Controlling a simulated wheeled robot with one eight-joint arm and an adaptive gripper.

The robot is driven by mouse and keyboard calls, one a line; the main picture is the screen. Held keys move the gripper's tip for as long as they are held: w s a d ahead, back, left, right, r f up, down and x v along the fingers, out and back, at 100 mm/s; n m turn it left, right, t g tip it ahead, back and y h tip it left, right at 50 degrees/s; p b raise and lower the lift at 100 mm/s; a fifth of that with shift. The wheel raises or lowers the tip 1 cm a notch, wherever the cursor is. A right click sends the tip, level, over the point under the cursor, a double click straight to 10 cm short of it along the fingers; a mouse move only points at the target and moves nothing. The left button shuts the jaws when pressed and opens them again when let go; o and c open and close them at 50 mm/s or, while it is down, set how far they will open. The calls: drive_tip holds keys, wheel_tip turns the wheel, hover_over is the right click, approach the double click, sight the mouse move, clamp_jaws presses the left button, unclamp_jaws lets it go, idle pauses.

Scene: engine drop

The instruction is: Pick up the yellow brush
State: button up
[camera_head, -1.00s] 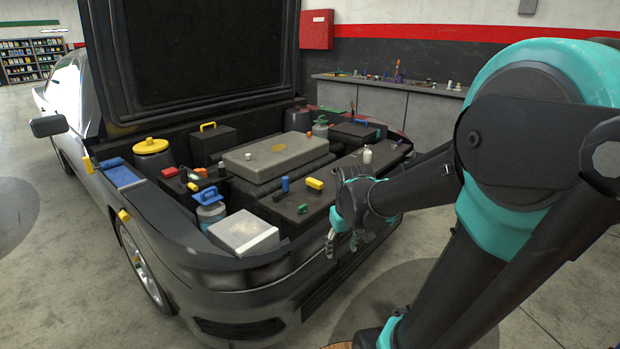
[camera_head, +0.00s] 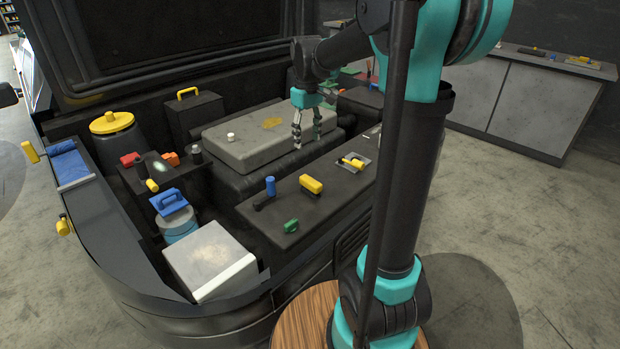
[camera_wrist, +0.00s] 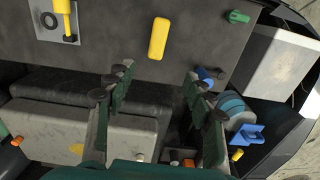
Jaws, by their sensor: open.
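The yellow brush (camera_head: 311,184) looks like a rounded yellow block lying on top of the long black box at the front of the engine bay. It also shows in the wrist view (camera_wrist: 158,40), at the upper middle. My gripper (camera_head: 306,137) points down near the grey engine cover, behind the brush and apart from it. Its fingers (camera_wrist: 158,74) are spread, with nothing between them. In the wrist view the brush lies beyond the gap between the fingertips and is not hidden by them.
A blue-handled tool (camera_head: 270,187), a green piece (camera_head: 291,226) and a yellow-handled tool on a grey plate (camera_head: 352,163) lie around the brush. The grey engine cover (camera_head: 230,155) is behind. A grey-white box (camera_head: 209,260) stands at front left. The raised hood is behind.

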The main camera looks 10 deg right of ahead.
approach(311, 180)
drive_tip(key=f, duration=0.3)
drive_tip(key=a+f, duration=0.1)
drive_tip(key=f, duration=0.1)
drive_tip(key=shift+w+f, duration=0.15)
drive_tip(key=shift+w, duration=0.1)
drive_tip(key=f, duration=0.2)
drive_tip(key=d+f, duration=0.1)
drive_tip(key=f, duration=0.1)
drive_tip(key=shift+s+f, duration=0.15)
drive_tip(key=shift+s, duration=0.05)
drive_tip(key=shift+f, duration=0.55)
drive_tip(key=shift+f, duration=0.25)
clamp_jaws()
drive_tip(key=shift+r, duration=0.1)
wheel_tip(311, 180, up, 20)
drive_tip(key=shift+r, duration=0.2)
idle(0.4)
